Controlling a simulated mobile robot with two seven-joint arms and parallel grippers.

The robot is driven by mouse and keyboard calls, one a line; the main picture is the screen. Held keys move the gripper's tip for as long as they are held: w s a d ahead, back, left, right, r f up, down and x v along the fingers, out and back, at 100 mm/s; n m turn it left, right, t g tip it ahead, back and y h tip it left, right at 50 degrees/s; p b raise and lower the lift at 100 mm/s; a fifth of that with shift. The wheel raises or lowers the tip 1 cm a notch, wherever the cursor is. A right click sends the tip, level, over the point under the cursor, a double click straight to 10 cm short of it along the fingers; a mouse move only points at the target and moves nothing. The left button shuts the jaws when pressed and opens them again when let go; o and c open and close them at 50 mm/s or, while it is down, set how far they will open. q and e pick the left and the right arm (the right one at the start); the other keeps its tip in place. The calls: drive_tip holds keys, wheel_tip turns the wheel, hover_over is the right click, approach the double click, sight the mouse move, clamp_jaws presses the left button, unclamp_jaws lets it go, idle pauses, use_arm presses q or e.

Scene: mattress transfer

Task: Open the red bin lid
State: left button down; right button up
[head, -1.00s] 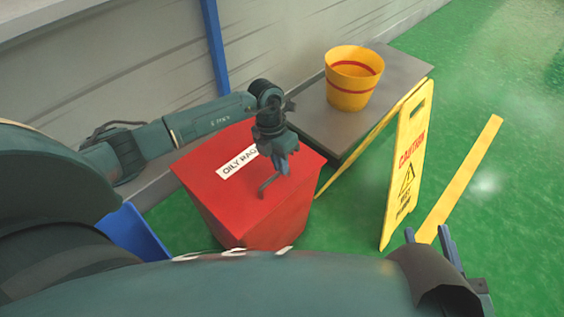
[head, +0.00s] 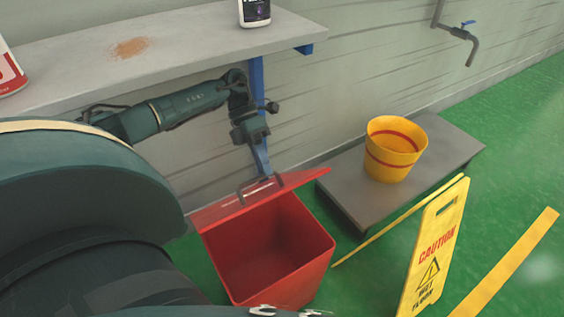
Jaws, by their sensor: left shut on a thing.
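The red bin (head: 318,245) stands on the green floor at the bottom centre of the head view, with its open top showing an interior that looks empty. Its red lid (head: 290,184) is raised and tilted up along the bin's far side, seen nearly edge-on. My left gripper (head: 259,176) reaches over from the left and is shut on the lid's handle (head: 242,190) at the lid's upper edge. The lid's label is out of sight.
A grey shelf (head: 190,35) with a brown stain and a white bottle (head: 255,12) runs above my left arm. A yellow bucket (head: 395,150) stands on a low grey platform (head: 345,200) right of the bin. A yellow caution sign (head: 435,250) stands nearer, with green floor beyond.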

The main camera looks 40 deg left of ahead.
use_arm(q)
drive_tip(key=w+a+r+b, duration=0.2)
drive_tip(key=w+a+b, duration=0.1)
drive_tip(key=a, duration=0.6)
drive_tip(key=shift+a+r+b, duration=0.2)
drive_tip(key=shift+b, duration=0.5)
use_arm(e)
drive_tip(key=shift+w+a+f+n+t+y, duration=0.15)
drive_tip(key=shift+n+t+y, duration=0.1)
drive_tip(key=shift+t, duration=0.3)
drive_tip(key=shift+w+a+n+t+y, duration=0.2)
drive_tip(key=shift+t+y, duration=0.1)
drive_tip(key=shift+t, duration=0.2)
drive_tip(key=shift+w+a+f+n+t+y, duration=0.15)
drive_tip(key=shift+n+t+y, duration=0.1)
drive_tip(key=shift+t, duration=0.3)
drive_tip(key=shift+r, duration=0.1)
use_arm(q)
drive_tip(key=c, duration=1.9)
unclamp_jaws()
drive_tip(key=shift+o, duration=0.7)
drive_tip(key=shift+w+a+f, duration=0.1)
drive_tip(key=shift+f, duration=0.1)
drive_tip(key=shift+o, duration=1.4)
use_arm(e)
drive_tip(key=shift+w, duration=0.1)
use_arm(q)
drive_tip(key=shift+r, duration=0.2)
use_arm(e)
drive_tip(key=shift+r, duration=0.15)
